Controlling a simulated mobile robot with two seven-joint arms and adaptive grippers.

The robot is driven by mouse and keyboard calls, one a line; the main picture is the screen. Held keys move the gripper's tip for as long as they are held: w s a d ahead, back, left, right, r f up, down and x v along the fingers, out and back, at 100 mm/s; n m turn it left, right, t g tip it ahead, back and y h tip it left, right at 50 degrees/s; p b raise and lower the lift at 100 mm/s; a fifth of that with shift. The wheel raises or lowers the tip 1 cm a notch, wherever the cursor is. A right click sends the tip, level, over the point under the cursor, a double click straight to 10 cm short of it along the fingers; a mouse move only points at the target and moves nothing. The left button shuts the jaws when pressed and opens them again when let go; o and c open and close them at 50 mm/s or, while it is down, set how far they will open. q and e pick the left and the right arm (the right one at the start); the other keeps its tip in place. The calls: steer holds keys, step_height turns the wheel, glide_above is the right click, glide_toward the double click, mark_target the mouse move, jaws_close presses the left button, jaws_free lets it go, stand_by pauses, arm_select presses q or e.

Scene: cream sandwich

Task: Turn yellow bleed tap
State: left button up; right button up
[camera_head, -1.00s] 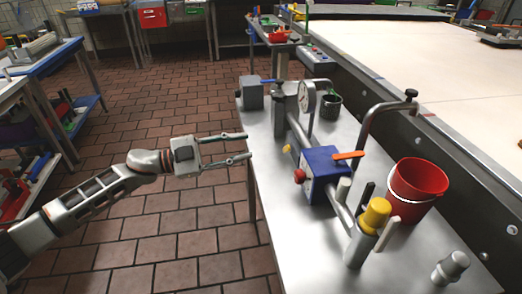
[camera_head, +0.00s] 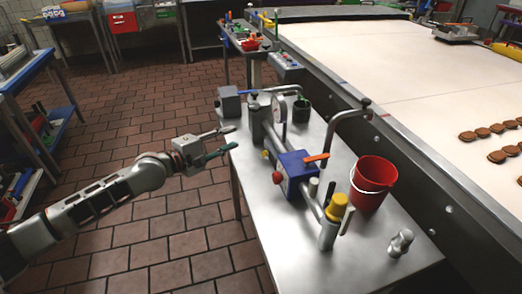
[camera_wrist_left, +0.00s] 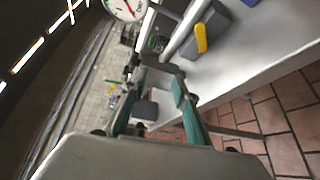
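A small yellow tap (camera_head: 265,154) sits low on the pipe assembly, left of the blue box (camera_head: 297,172); in the left wrist view it is a yellow lever (camera_wrist_left: 201,38) beside the blue-grey housing. A larger yellow knob (camera_head: 337,204) tops the metal cylinder nearer the front. My left gripper (camera_head: 233,138) is open and empty, its fingertips by the steel table's left edge, left of the small yellow tap and apart from it. In the left wrist view its green-padded fingers (camera_wrist_left: 157,78) are spread with nothing between them. My right gripper is not in view.
The steel table (camera_head: 285,255) also holds a red bucket (camera_head: 373,186), a gauge (camera_head: 278,107), a red knob (camera_head: 277,178), an orange lever (camera_head: 316,158) and a bent pipe. A conveyor (camera_head: 370,70) runs behind. The brick floor left of the table is clear.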

mark_target(265, 153)
arm_select(q)
steer(key=s+d+f+n+g, duration=0.1)
steer(key=s+d+n+g+p, duration=0.1)
steer(key=s+d, duration=0.1)
steer(key=s+d+f+n+g+h, duration=0.1)
steer(key=s+n, duration=0.1)
steer(key=shift+s+d+f, duration=0.1)
steer(key=shift+d+f, duration=0.2)
steer(key=shift+d, duration=0.1)
steer(key=shift+d+f, duration=0.15)
steer(key=shift+d, duration=0.1)
steer(key=x, duration=0.6)
steer(key=shift+f+b, duration=0.15)
steer(key=shift+b, duration=0.25)
steer(key=shift+w+d, duration=0.2)
steer(key=shift+w, duration=0.05)
steer(key=shift+w+d, duration=0.15)
steer(key=shift+w, duration=0.05)
jaws_close()
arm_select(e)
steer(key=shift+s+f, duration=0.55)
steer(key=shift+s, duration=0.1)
